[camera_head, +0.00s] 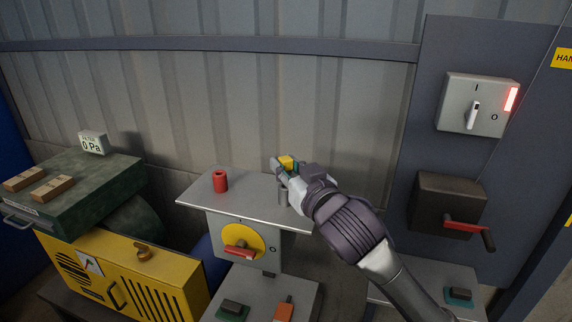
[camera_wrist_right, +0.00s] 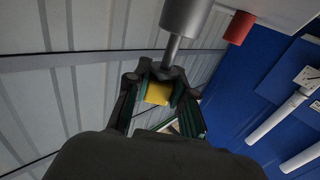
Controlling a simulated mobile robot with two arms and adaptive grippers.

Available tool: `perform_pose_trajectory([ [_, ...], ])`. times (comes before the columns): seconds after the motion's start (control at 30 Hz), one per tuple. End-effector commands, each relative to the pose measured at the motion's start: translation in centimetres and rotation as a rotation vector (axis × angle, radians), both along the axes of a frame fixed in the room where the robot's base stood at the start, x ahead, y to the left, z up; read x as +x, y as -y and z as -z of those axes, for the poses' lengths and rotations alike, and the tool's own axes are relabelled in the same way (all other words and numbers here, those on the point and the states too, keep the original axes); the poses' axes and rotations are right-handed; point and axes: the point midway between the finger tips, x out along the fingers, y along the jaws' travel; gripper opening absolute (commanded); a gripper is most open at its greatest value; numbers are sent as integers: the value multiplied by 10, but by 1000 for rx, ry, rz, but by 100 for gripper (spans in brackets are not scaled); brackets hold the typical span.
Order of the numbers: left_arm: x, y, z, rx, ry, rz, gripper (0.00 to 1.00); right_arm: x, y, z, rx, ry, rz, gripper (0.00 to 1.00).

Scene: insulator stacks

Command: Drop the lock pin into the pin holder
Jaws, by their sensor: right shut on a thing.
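My right gripper (camera_head: 283,166) is above the right part of the grey pedestal top. It is shut on the lock pin, whose yellow head (camera_head: 288,162) shows between the fingers. In the right wrist view the gripper (camera_wrist_right: 160,88) closes around the yellow head (camera_wrist_right: 157,93), and the pin's grey shaft (camera_wrist_right: 172,52) runs to the end of a grey cylinder, which appears to be the pin holder (camera_wrist_right: 186,14). The holder (camera_head: 283,194) stands upright on the pedestal top below the gripper. The shaft's tip is not visible, and I cannot tell how deep it is. My left gripper is not in view.
A red cylinder (camera_head: 220,181) stands on the pedestal top (camera_head: 250,206), left of the holder. A yellow dial with a red handle (camera_head: 239,252) is on the pedestal front. A wall panel with switches (camera_head: 474,106) is at right; a yellow cabinet (camera_head: 125,275) is at left.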

Motion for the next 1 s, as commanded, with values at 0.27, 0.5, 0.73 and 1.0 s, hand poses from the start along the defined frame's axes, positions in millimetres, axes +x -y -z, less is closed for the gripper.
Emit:
perform_pose_trajectory([
  [0.27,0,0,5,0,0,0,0,0,0,8,0,1,0,0],
  [0.5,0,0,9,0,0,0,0,0,0,14,0,1,0,0],
  [0.73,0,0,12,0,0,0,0,0,0,19,1,0,0,0],
  [1.0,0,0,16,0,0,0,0,0,0,26,0,1,0,0],
])
